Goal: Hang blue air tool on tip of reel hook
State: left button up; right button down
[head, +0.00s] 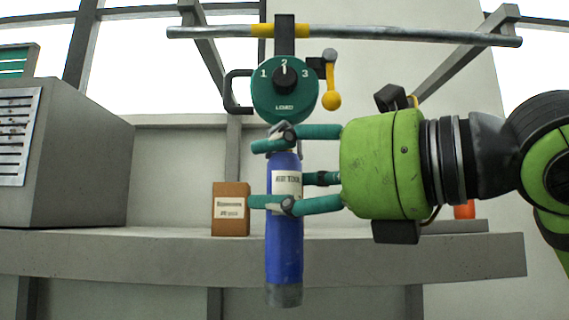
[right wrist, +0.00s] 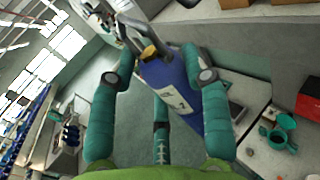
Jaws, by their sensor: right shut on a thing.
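The blue air tool (head: 284,240) hangs upright in my right gripper (head: 270,173), with a white label on its side and a grey lower end. The gripper comes in from the right, and its teal fingers are closed around the tool's upper part. The tool also shows between the fingers in the right wrist view (right wrist: 170,85). The green round reel (head: 284,104), marked 1, 2, 3, is directly above the tool. Grey metal shows between reel and tool, partly behind a finger; I cannot tell whether the hook and tool touch. My left gripper is out of view.
A grey overhead pipe (head: 380,34) carries the reel. A yellow-ended lever (head: 331,99) is at the reel's right. Behind, a bench (head: 120,252) bears a brown carton (head: 230,225) and a grey machine (head: 70,165). Air below the tool is clear.

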jog(key=w+f+p, duration=0.1)
jog(key=w, duration=0.6)
jog(key=shift+w+f+p, duration=0.2)
jog(key=shift+f+p, duration=0.1)
dwell(0.6)
dwell(0.6)
